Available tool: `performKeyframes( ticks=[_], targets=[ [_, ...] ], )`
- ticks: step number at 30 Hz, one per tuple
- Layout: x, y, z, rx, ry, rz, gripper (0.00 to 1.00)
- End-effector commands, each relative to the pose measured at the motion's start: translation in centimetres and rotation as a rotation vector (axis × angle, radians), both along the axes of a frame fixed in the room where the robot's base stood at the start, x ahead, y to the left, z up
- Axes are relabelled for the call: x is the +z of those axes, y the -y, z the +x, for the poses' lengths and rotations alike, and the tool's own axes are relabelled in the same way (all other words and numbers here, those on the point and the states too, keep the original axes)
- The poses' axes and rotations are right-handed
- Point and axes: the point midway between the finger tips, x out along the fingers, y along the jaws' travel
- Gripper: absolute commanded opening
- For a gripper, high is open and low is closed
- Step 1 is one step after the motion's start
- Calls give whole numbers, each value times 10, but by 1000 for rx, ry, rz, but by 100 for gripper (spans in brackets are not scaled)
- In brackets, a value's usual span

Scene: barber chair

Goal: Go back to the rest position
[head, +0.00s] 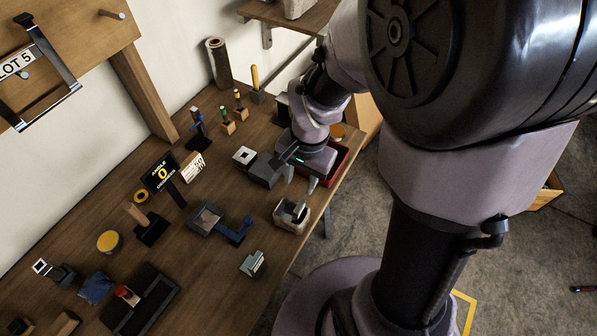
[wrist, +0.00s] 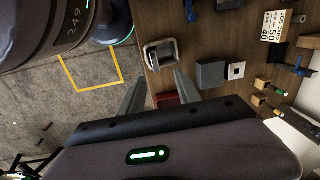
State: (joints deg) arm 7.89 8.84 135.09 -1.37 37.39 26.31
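My gripper (head: 302,178) hangs over the right edge of the wooden workbench (head: 225,265) in the head view. In the wrist view my gripper (wrist: 160,80) shows two fingers spread apart with nothing held between them. A light block-like holder with a grey insert (head: 291,214) stands on the bench just in front of the gripper, apart from it. It also shows beyond the fingertips in the wrist view (wrist: 161,55). A red bin (head: 342,158) lies partly hidden behind the gripper, and a bit of red (wrist: 167,99) shows between the fingers.
A dark grey block (head: 264,170) stands close left of the gripper. A blue-handled vise-like tool (head: 234,232), an angle sign (head: 160,172) and several small fixtures crowd the bench. A shelf (head: 285,17) juts from the wall behind my arm. Open floor (head: 530,270) lies to the right.

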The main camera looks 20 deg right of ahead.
Motion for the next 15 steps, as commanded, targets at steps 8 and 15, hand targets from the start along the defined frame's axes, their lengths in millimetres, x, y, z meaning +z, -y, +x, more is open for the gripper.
performKeyframes(
  ticks=[8,15],
  targets=[
    [0,0,0,0,0,0,40],
    [21,-10,-5,64,78,-3,40]
  ],
)
